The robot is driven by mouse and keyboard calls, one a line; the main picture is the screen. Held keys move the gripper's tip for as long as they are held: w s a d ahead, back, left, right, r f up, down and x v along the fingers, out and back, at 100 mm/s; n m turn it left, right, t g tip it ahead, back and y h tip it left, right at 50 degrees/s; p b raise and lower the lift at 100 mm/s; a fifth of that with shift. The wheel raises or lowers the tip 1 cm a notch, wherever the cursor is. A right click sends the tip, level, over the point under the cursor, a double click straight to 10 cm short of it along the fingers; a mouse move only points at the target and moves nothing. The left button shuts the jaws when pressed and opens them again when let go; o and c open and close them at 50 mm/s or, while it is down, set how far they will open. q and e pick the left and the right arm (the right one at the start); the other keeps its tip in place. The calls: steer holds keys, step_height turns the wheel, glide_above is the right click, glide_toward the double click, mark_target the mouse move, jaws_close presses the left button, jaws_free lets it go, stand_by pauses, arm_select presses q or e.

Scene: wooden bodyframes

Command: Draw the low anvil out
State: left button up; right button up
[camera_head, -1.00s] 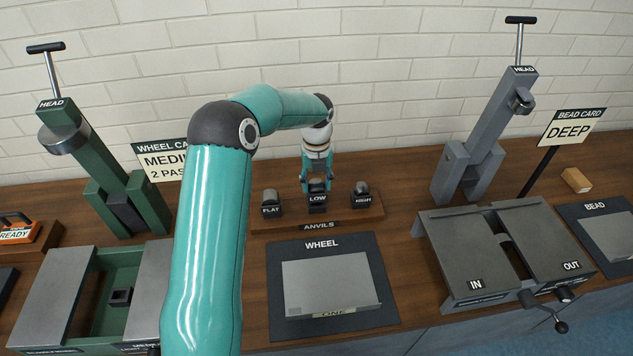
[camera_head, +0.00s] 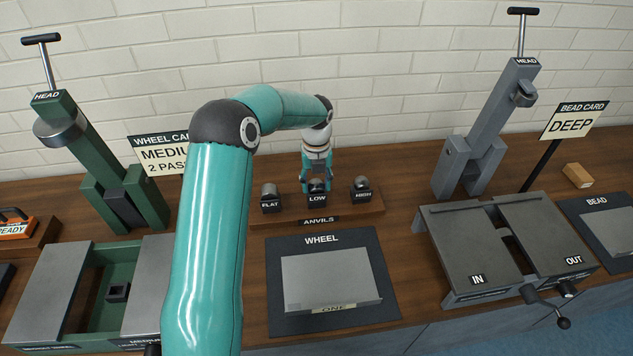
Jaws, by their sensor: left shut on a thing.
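The low anvil (camera_head: 317,198) is a dark block with a rounded top and a LOW label. It stands on the wooden anvils rack (camera_head: 345,208), between the flat anvil (camera_head: 270,198) and the high anvil (camera_head: 362,190). My left gripper (camera_head: 317,184) points down from above and behind it and is shut on the low anvil. The fingertips are small and partly hidden by the anvil. I cannot tell whether the anvil is clear of the rack. My right gripper is not in view.
My left arm crosses the middle left. In front of the rack lies the WHEEL mat (camera_head: 385,290) with a grey sheet (camera_head: 330,278). A green machine (camera_head: 110,200) stands left, a grey one (camera_head: 485,150) right, with the MEDIUM wheel card (camera_head: 160,155) partly hidden behind my arm.

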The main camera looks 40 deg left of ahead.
mark_target(316, 182)
arm_select(q)
steer(key=shift+f, duration=0.15)
steer(key=o, duration=1.3)
steer(key=shift+o, duration=0.3)
steer(key=shift+f, duration=0.1)
step_height(316, 182, up, 12)
